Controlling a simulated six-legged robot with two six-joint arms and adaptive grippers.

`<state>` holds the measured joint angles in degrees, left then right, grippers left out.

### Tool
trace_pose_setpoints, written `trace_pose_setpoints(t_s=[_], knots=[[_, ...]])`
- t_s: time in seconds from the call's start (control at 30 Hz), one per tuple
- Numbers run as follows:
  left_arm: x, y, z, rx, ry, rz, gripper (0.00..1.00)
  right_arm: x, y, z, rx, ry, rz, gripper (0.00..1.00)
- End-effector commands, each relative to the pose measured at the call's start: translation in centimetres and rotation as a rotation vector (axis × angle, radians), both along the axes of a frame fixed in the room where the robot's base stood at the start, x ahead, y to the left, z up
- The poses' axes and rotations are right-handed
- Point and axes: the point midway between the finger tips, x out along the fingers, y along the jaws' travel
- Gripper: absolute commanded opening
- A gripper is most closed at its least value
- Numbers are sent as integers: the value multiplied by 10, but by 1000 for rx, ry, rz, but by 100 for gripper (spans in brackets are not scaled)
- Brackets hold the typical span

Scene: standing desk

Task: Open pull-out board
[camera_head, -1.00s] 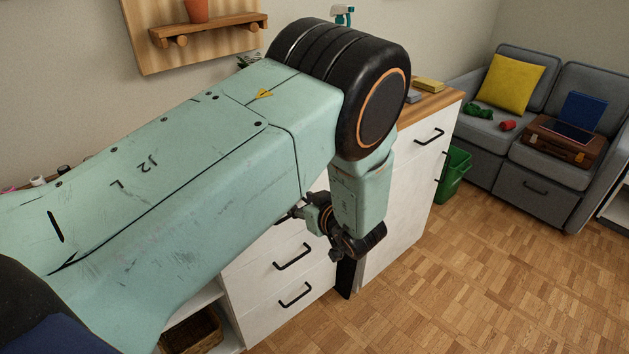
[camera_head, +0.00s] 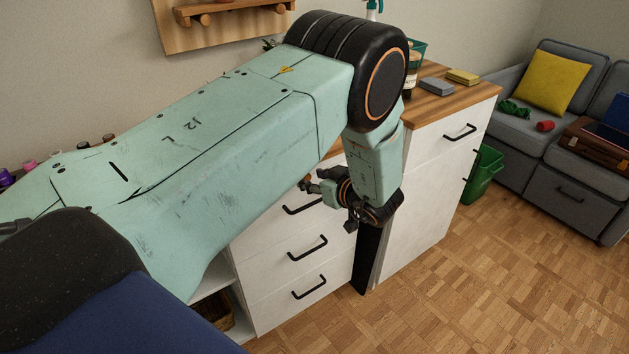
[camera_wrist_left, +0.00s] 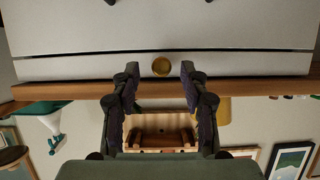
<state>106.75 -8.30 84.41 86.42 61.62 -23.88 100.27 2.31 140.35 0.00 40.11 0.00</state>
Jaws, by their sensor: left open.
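The pull-out board shows in the left wrist view as a thin white front (camera_wrist_left: 90,67) with a small round brass knob (camera_wrist_left: 161,67). It lies against the edge of the wooden top, and that view is upside down. My left gripper (camera_wrist_left: 160,74) is open, its two dark fingers on either side of the knob, with gaps to it on both sides. In the head view my left gripper (camera_head: 308,185) is small, at the cabinet front above a black drawer handle (camera_head: 303,206). My arm hides the board there. My right gripper is not in view.
White drawers with black handles (camera_head: 309,288) lie below. A green bin (camera_head: 484,175) and grey sofa (camera_head: 570,185) stand farther right. The parquet floor (camera_head: 420,310) is clear.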

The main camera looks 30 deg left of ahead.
Motion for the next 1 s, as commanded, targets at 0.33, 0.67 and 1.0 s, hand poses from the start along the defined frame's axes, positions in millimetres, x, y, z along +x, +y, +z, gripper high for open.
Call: trace_pose_setpoints(t_s=[0.33, 0.67, 1.0], knots=[[6, 6, -3, 0, 0, -1, 45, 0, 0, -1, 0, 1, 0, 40], [6, 6, -3, 0, 0, -2, 21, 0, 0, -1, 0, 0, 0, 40], [6, 6, -3, 0, 1, -1, 0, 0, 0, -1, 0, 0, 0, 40]])
